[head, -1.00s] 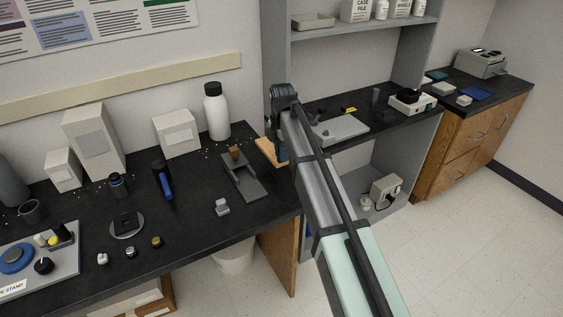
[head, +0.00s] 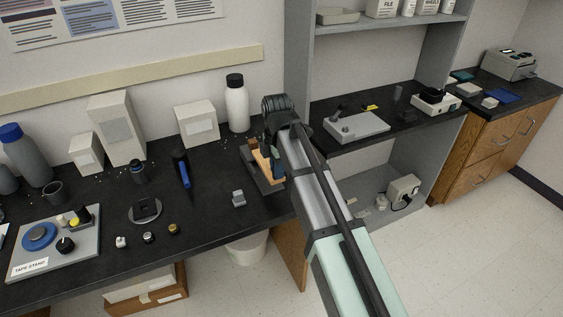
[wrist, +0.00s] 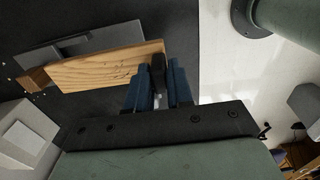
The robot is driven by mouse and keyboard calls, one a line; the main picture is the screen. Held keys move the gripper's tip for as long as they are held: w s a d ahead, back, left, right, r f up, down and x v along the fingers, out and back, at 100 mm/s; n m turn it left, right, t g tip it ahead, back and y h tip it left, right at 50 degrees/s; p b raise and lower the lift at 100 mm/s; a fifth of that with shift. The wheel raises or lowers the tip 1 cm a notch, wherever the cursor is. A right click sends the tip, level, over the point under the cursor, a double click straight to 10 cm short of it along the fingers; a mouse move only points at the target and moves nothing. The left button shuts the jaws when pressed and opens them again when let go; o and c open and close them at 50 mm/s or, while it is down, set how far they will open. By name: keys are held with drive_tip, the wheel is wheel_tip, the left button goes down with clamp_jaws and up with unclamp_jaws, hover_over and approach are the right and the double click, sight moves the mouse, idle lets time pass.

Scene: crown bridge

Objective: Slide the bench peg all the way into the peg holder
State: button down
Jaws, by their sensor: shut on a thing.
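The bench peg (wrist: 105,66), a flat light-wood piece, is held near one end by my gripper (wrist: 160,75), whose blue fingers are shut on it. In the head view the peg (head: 266,164) lies over or beside the peg holder (head: 271,188), a dark grey plate on the bench. The holder's grey plate (wrist: 72,46) shows partly behind the peg in the wrist view. A brown wooden block (wrist: 35,79) is by the peg's far end. I cannot tell whether the peg's tip has entered the holder. My gripper also shows in the head view (head: 274,152), partly hidden by my arm.
A white bottle (head: 237,106) and a white box (head: 197,125) stand behind the holder. A small grey block (head: 239,198) sits in front of it. The bench's right edge is close by.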

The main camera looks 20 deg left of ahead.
sight(268, 162)
drive_tip(key=shift+f, duration=0.1)
drive_tip(key=shift+f, duration=2.5)
drive_tip(key=shift+w+a+f, duration=0.1)
drive_tip(key=shift+w+f, duration=0.05)
drive_tip(key=shift+f, duration=0.6)
drive_tip(key=shift+w+a, duration=2.65)
idle(2.0)
